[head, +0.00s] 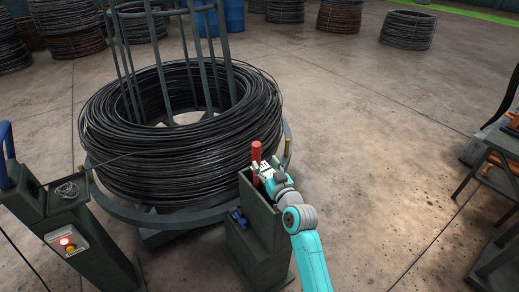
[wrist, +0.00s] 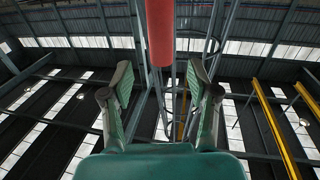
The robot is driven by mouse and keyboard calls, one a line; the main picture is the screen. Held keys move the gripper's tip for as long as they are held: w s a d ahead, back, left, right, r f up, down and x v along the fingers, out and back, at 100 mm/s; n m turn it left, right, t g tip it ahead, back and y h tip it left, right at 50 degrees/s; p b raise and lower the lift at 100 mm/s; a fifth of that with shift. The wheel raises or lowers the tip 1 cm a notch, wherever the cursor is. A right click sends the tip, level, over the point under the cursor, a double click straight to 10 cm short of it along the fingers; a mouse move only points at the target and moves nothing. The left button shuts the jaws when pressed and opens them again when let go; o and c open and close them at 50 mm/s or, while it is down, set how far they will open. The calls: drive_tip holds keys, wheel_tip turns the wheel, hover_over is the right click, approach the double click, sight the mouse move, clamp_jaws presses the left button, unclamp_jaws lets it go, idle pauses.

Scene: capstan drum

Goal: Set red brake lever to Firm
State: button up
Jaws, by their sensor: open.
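The red brake lever (head: 257,163) stands upright out of the top of a dark green pedestal (head: 257,232) beside the wire coil. In the wrist view the red lever (wrist: 160,30) comes down from the top edge, centred and beyond the fingertips. My gripper (head: 266,172) is right next to the lever in the head view, on its right side, and partly covers its lower part. In the wrist view my gripper (wrist: 158,85) is open, with nothing between its fingers. Whether a finger touches the lever cannot be told. No Firm marking is readable.
A large black wire coil (head: 180,150) on a round-rimmed stand fills the left. A second post (head: 85,240) with red and yellow buttons stands at the lower left. More coils (head: 408,29) lie at the back. A bench (head: 497,160) is at the right edge. Floor between is clear.

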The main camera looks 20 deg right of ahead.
sight(258, 153)
drive_tip(key=w, duration=0.5)
drive_tip(key=w+a, duration=0.1)
drive_tip(key=w, duration=0.2)
drive_tip(key=shift+w, duration=0.15)
clamp_jaws()
